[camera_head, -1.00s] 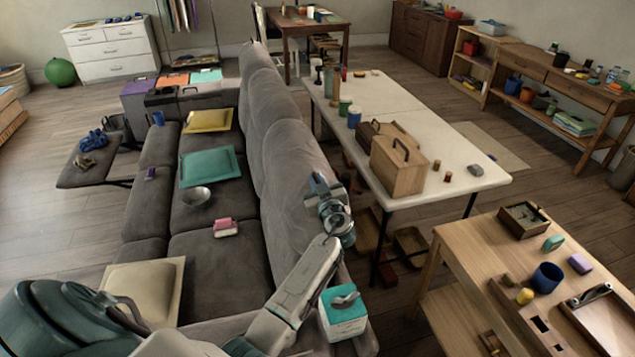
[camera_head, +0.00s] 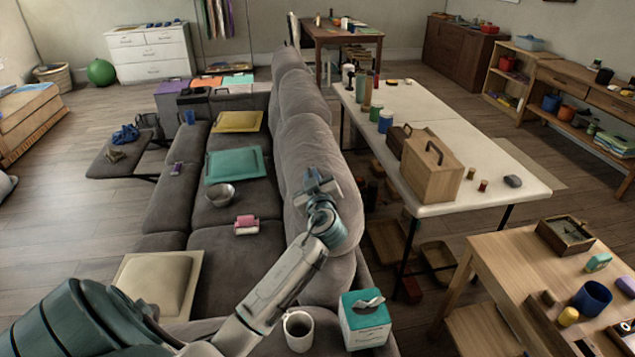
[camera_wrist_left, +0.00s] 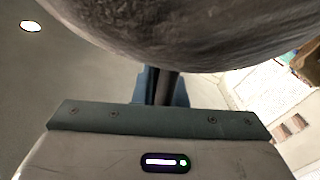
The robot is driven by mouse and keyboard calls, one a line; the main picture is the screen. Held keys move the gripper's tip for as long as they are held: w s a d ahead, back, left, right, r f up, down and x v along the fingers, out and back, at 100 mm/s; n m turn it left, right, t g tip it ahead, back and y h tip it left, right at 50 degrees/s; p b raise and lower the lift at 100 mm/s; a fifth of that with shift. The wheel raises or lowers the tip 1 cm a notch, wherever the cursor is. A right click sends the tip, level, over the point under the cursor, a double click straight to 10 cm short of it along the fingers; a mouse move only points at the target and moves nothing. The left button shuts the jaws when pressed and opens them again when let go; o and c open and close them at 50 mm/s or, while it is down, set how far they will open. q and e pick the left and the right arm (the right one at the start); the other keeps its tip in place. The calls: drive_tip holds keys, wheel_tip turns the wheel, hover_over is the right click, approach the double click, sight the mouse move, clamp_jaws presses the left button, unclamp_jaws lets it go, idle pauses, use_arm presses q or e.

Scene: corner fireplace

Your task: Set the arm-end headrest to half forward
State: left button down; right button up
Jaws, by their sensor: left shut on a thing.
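The grey sofa's arm-end headrest (camera_head: 310,150) is the nearest section of the backrest, a rounded cushion partly hidden behind my arm. My left gripper (camera_head: 318,182) is at this headrest, and my arm reaches up to it from the lower left. In the left wrist view the grey padded headrest (camera_wrist_left: 190,35) fills the top, close over the gripper body, and covers the fingertips. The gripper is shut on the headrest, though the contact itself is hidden. My right gripper is not in view.
A tissue box (camera_head: 364,320) and a white mug (camera_head: 298,330) stand at the sofa's near end, close to my arm. A long white table (camera_head: 440,190) runs along the right. A bowl (camera_head: 221,195) and pink object (camera_head: 246,225) lie on the seats.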

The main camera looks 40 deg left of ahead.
use_arm(q)
drive_tip(key=c, duration=1.5)
unclamp_jaws()
drive_tip(key=shift+d, duration=0.1)
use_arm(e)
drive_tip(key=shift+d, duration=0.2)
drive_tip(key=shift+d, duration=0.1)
